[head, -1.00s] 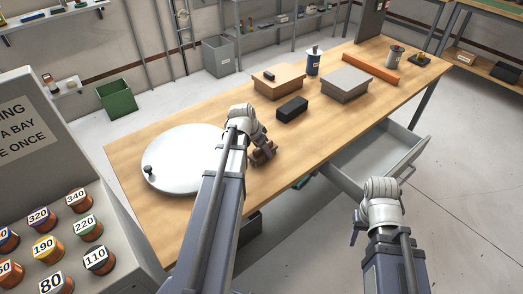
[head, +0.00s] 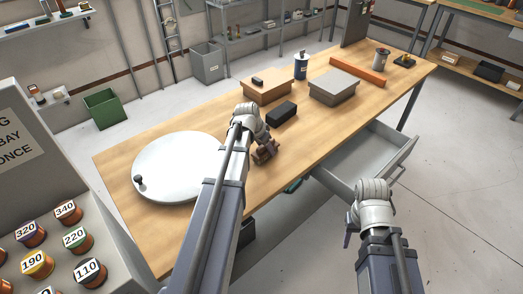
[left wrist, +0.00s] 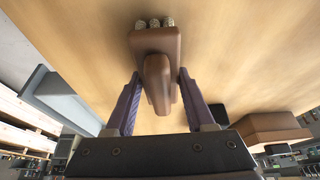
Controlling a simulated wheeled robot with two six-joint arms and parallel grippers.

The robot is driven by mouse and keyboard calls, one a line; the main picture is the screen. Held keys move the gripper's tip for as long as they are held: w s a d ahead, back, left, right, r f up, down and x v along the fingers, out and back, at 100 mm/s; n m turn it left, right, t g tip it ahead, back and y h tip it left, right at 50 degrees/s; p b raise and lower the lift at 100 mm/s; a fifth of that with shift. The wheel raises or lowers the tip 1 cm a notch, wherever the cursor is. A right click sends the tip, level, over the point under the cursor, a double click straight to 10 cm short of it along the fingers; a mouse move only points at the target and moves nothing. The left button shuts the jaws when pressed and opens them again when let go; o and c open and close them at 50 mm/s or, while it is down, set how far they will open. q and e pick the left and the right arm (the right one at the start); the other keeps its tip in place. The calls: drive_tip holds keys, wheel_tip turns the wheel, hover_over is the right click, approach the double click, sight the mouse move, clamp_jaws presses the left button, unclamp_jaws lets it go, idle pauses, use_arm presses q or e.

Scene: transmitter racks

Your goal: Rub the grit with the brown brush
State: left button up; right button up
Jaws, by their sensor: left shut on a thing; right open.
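The brown brush (head: 265,153) is held in my left gripper (head: 261,145), over the wooden workbench. In the left wrist view the brush (left wrist: 157,45) has a brown block and a handle (left wrist: 157,82) between the two purple fingers of my left gripper (left wrist: 157,80). Several pale speckled tufts (left wrist: 153,22) show at its far end. I cannot tell whether the brush touches the bench top. My right gripper (head: 352,218) is open and empty, in front of the open drawer. I cannot make out any grit.
A round pale disc (head: 180,165) with a black knob lies left of the brush. A black box (head: 281,113), tan box (head: 267,91) and grey box (head: 333,88) stand beyond it. An open drawer (head: 365,158) juts from the workbench (head: 130,225). Bare wood lies around the brush.

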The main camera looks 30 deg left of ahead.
sight(274, 142)
use_arm(q)
drive_tip(key=shift+w+d, duration=0.1)
drive_tip(key=shift+w, duration=0.2)
drive_tip(key=shift+w+d, duration=0.3)
drive_tip(key=shift+w, duration=0.55)
drive_tip(key=shift+w+d, duration=0.3)
drive_tip(key=shift+w, duration=0.5)
wheel_tip(274, 142, up, 6)
drive_tip(key=p, duration=0.6)
wheel_tip(274, 142, up, 3)
drive_tip(key=p, duration=0.3)
drive_tip(key=shift+r, duration=0.1)
